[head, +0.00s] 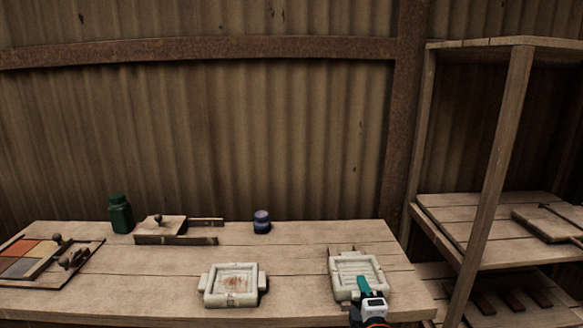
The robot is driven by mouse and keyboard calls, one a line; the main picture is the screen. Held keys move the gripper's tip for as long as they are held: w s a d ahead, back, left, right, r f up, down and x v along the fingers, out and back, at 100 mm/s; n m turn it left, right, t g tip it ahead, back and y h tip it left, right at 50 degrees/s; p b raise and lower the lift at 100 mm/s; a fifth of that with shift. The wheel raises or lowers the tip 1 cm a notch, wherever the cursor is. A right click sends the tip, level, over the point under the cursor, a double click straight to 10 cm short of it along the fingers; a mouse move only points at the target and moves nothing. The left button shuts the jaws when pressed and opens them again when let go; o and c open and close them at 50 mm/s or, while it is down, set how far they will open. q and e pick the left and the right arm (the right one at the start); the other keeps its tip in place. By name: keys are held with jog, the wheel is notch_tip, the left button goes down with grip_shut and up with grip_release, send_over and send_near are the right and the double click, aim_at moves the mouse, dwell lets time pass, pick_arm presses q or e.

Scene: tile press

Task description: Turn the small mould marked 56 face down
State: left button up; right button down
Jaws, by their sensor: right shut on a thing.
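Two small pale moulds are on the wooden bench. One mould (217,298) sits left of the bench's middle, with its square recess up and reddish stains inside. The other mould (345,268) is near the right end and shows a ribbed inner face upward. No number can be read on either, so I cannot tell which is marked 56. My right gripper (363,286), with teal fingers, is shut on the near side of the right-hand mould. Its body hides part of that near edge. My left gripper is not in view.
A green bottle (120,215), a wooden press-like block (160,226) and a blue jar (262,222) stand along the back. A tray of coloured tiles (18,268) lies at far left. A wooden shelf (490,140) stands right. Bench between the moulds (295,275) is clear.

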jog(key=shift+r, duration=0.15)
jog(key=shift+r+p, duration=2.9)
jog(key=shift+r, duration=0.1)
